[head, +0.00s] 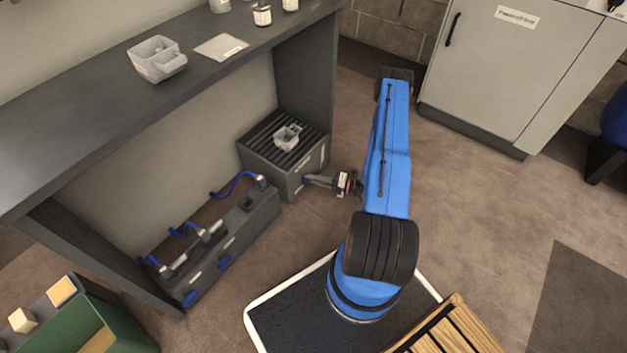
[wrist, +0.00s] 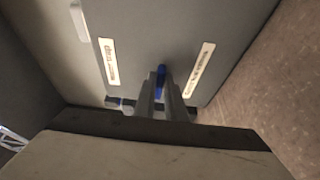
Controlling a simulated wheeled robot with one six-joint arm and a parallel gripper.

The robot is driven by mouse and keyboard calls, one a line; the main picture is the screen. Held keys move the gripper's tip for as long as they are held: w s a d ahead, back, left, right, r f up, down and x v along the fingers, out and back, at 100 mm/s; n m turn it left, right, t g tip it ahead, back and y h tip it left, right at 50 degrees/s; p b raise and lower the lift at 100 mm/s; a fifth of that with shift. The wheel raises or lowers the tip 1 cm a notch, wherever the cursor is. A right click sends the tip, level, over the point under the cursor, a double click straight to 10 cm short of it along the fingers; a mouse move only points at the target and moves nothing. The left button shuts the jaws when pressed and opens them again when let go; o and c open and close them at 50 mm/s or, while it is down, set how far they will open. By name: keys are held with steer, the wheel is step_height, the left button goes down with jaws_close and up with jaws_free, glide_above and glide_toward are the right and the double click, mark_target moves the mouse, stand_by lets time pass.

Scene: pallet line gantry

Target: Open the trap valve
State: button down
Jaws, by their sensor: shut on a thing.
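The trap valve appears to be the small blue handle (wrist: 161,71) on the front of a grey box (head: 262,155) with a dark slatted top. My gripper (head: 311,181) reaches the front of this box from the right in the head view. In the wrist view, the fingers of my gripper (wrist: 163,92) are shut on the blue handle. Most of the handle is hidden between the fingers, so its angle is hard to tell.
Two pale labels, left (wrist: 107,62) and right (wrist: 199,68), flank the handle; their text is too small to read. A small clear container (head: 287,137) sits on the slats. A grey unit with blue hoses (head: 215,240) stands beside the box, under the dark bench (head: 85,105).

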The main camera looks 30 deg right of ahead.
steer(key=shift+d, duration=0.1)
steer(key=c, duration=1.8)
jaws_free()
steer(key=shift+s, duration=0.1)
steer(key=v, duration=1.7)
steer(key=shift+d+f, duration=0.1)
steer(key=shift+d, duration=0.1)
